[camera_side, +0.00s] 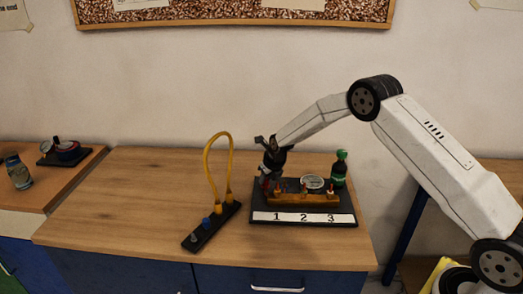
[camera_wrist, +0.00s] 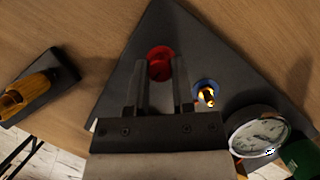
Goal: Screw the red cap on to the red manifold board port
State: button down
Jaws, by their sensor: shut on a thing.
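My gripper (camera_side: 268,180) points down at the left end of the black base board, beside the brass-coloured manifold (camera_side: 304,199). In the wrist view my gripper (camera_wrist: 161,68) is shut on the red cap (camera_wrist: 160,55), a round red piece between the fingertips. Some red also shows under the gripper in the side view. The red port cannot be made out apart from the cap, and I cannot tell whether the cap touches it. A brass port with a blue ring (camera_wrist: 206,93) stands to the right of the fingers, uncovered.
A round gauge (camera_side: 313,182) and a green bottle (camera_side: 340,168) stand behind the manifold. The base board (camera_side: 350,217) carries a white strip numbered 1 2 3. Left of it, a black block (camera_side: 199,237) holds a tall yellow hose loop (camera_side: 207,160).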

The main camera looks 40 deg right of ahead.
jog(key=shift+d+f, duration=0.1)
jog(key=shift+d, duration=0.15)
jog(key=c, duration=0.7)
grip_release()
jog(key=shift+a, duration=0.1)
jog(key=shift+n+y, duration=0.3)
jog(key=shift+n, duration=0.4)
jog(key=shift+n+y, duration=0.6)
jog(key=shift+n, duration=1.1)
jog(key=shift+n+g, duration=0.3)
jog(key=shift+n+g+y, duration=0.4)
jog(key=shift+n+y, duration=0.4)
jog(key=shift+n, duration=1.3)
